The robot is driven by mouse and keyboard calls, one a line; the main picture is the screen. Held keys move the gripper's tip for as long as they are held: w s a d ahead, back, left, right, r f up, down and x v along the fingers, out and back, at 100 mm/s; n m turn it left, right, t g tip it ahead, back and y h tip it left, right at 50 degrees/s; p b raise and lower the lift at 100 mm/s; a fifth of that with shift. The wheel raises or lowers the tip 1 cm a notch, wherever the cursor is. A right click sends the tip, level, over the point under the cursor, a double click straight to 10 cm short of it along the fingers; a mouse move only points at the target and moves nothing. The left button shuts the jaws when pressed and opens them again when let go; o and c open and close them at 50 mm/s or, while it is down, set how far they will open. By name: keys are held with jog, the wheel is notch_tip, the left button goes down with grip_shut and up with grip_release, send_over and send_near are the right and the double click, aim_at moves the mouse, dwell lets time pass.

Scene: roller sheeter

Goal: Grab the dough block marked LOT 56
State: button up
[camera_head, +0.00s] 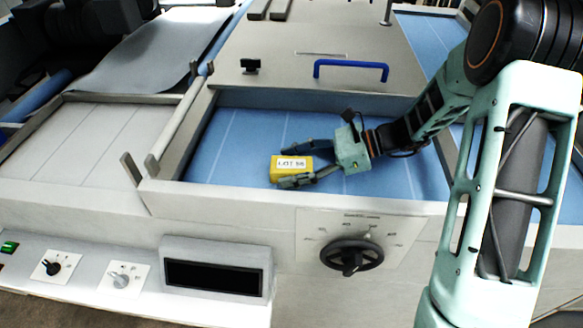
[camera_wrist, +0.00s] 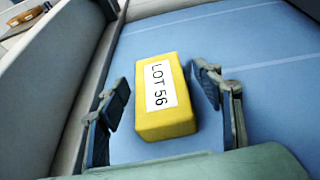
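The yellow dough block (camera_head: 291,168) with a white LOT 56 label lies on the blue belt (camera_head: 225,150) near the machine's front wall. It also shows in the wrist view (camera_wrist: 166,98), with its label facing up. My gripper (camera_head: 290,165) is open, with one finger on each side of the block. In the wrist view my gripper (camera_wrist: 160,90) shows a gap between the left finger and the block. The right finger is closer to the block; I cannot tell whether it touches.
A low pale wall (camera_head: 300,200) runs along the belt's front edge. Behind the belt is a grey cover with a blue handle (camera_head: 350,68). A control dial (camera_head: 351,253) and a dark display (camera_head: 215,277) are on the front. The belt left of the block is clear.

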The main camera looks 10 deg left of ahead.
jog(key=c, duration=1.2)
jog(key=shift+c, duration=0.3)
jog(key=shift+r, duration=0.2)
